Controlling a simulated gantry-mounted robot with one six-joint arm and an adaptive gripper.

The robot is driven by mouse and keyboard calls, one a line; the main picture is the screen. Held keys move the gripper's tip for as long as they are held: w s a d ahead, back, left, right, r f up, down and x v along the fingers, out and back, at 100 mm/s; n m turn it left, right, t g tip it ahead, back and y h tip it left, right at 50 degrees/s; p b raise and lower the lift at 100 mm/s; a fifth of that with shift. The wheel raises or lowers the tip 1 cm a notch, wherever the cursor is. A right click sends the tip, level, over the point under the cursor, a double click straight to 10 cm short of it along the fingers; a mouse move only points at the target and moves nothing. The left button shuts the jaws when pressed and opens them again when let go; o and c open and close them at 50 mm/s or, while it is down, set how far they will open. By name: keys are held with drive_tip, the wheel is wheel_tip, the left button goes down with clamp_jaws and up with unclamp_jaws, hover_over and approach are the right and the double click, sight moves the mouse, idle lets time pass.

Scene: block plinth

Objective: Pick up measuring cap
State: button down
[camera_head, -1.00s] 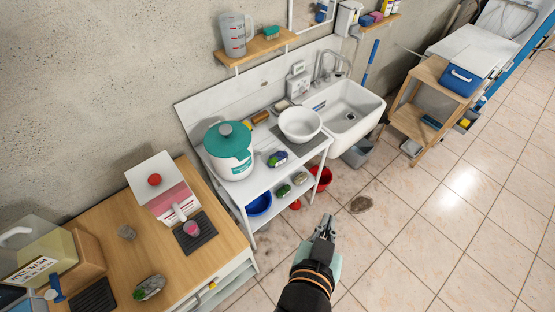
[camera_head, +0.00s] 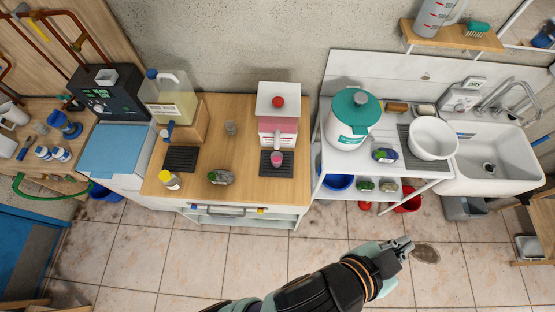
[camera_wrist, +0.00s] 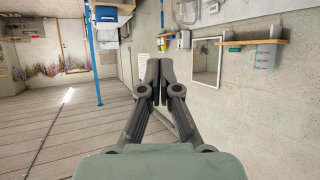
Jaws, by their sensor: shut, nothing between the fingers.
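A small pink cup (camera_head: 276,159), which looks like the measuring cap, sits on a dark ribbed mat (camera_head: 268,171) in front of a white dispenser (camera_head: 278,102) with pink contents and a red knob. A small greyish clear cup (camera_head: 230,128) stands on the wooden counter (camera_head: 225,106) to its left; I cannot tell for certain which is the cap. My gripper (camera_head: 406,245) is low at the right over the tiled floor, well apart from both cups. In the wrist view my gripper (camera_wrist: 158,70) has its fingers together and empty; neither cup shows there.
A yellow-capped bottle (camera_head: 170,180) and a green-and-grey item (camera_head: 220,177) are near the counter's front edge. A beige jug (camera_head: 170,97) stands at its left. A teal-lidded pot (camera_head: 353,118) and white bowl (camera_head: 433,138) are right. The floor (camera_head: 250,255) in front is clear.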

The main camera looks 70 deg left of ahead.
idle(0.3)
drive_tip(key=shift+c, duration=2.3)
unclamp_jaws()
